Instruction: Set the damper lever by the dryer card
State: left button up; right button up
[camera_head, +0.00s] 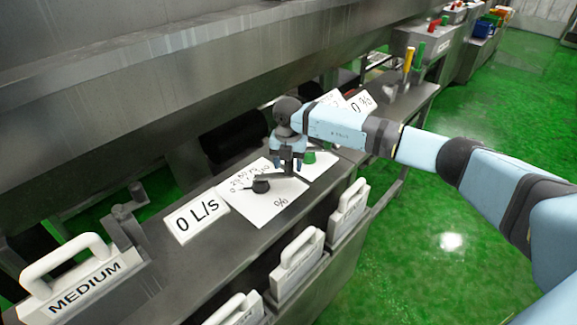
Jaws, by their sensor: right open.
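A dial plate (262,212), white with percent markings, lies on the grey metal bench. A dark lever with a round black knob (261,186) sits on the plate. My right gripper (288,172) is open and points down over the plate, just right of the knob. It hides part of the lever, and I cannot tell whether it touches it. A white card reading MEDIUM (82,292), with a white handle, stands at the left end of the bench. My left gripper is out of view.
A "0 L/s" sign (196,217) lies left of the plate. A green knob (309,157) and a "0 %" sign (361,102) are to the right. Several white handled cards (297,262) stand along the bench's front. A large metal drum housing (180,75) overhangs behind.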

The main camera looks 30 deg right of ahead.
jog(key=shift+f, duration=0.7)
